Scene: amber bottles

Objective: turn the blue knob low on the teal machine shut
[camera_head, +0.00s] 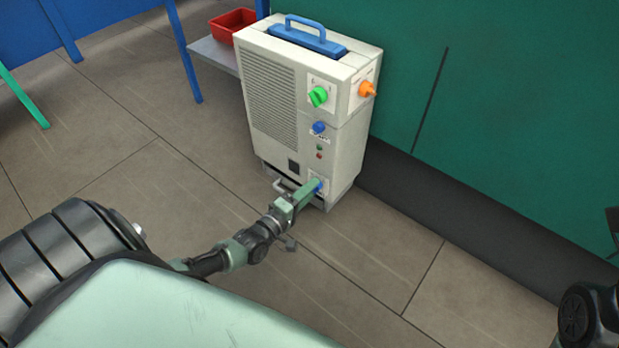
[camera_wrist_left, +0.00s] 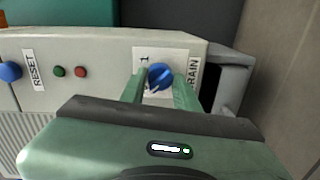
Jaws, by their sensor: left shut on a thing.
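The machine (camera_head: 345,150) is off-white rather than teal and stands upright on the floor against a green wall. Low on its front is a blue knob (camera_head: 320,187), mostly hidden by my gripper in the head view. In the left wrist view the blue knob (camera_wrist_left: 160,75) sits on a white plate with a "1" mark and a label ending in "RAIN". My left gripper (camera_head: 311,186) reaches the machine's lower front. Its green fingers (camera_wrist_left: 160,88) are shut on the knob, one on each side. My right gripper does not show.
Higher on the machine are a green knob (camera_head: 318,96), an orange knob (camera_head: 367,89) and a blue button (camera_head: 319,128) by the RESET label (camera_wrist_left: 33,70). A red bin (camera_head: 228,27) stands behind. The floor in front is clear.

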